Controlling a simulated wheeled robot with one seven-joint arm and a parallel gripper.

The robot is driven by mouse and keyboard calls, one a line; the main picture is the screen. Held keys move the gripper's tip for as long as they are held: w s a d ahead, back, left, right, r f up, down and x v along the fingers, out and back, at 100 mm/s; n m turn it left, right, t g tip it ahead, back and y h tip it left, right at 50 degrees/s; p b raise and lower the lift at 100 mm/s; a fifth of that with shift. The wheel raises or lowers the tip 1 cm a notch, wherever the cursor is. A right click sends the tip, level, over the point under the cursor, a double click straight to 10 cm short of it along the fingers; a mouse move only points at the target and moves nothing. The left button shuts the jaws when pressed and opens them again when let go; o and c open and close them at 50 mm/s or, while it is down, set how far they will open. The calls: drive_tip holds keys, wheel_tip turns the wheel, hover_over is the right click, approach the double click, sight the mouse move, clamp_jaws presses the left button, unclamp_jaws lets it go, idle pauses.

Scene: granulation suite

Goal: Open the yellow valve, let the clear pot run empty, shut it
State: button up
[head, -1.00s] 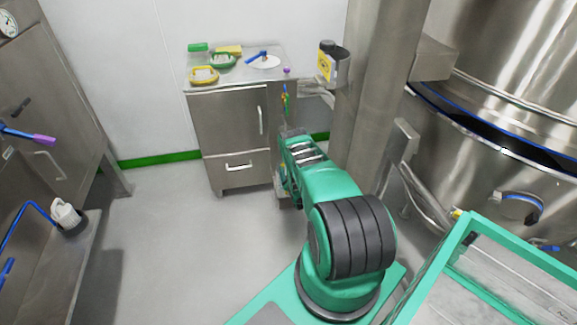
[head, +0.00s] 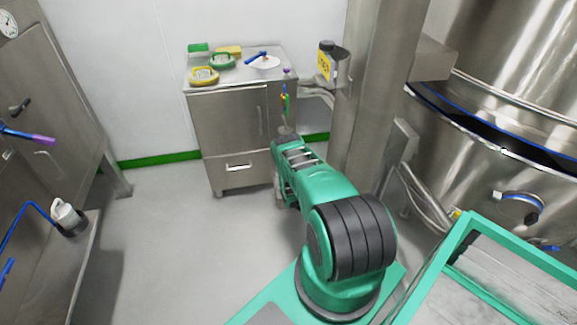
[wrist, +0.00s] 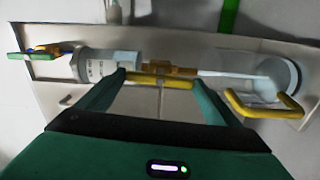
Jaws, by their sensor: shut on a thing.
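The wrist view is turned sideways, with the floor side to the right. A pale see-through pot (wrist: 97,66) with printed marks is at left. A brass valve body (wrist: 172,69) is beside it, and its yellow lever (wrist: 160,80) lies roughly along the pipe line. My gripper (wrist: 158,82) is shut on the lever. A thin white stream (wrist: 222,74) runs from the valve into a clear jug (wrist: 285,72) with a yellow looped handle (wrist: 262,108). The level in the pot is not clear. In the head view my arm hides the valve and fingers.
A steel cabinet (head: 228,130) stands behind, with brushes and a white dish (head: 265,63) on top. A steel column (head: 365,100) and large vessel (head: 500,170) are at right. A steel bench (head: 60,260) is at left. The floor between is clear.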

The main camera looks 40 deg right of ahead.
drive_tip(key=shift+a+f, duration=0.2)
drive_tip(key=shift+a, duration=0.1)
drive_tip(key=o, duration=0.9)
drive_tip(key=shift+d, duration=0.1)
drive_tip(key=a+r, duration=0.5)
drive_tip(key=a, duration=0.1)
drive_tip(key=a+r, duration=0.5)
drive_tip(key=r, duration=0.1)
drive_tip(key=shift+w+a, duration=0.1)
drive_tip(key=shift+a, duration=0.25)
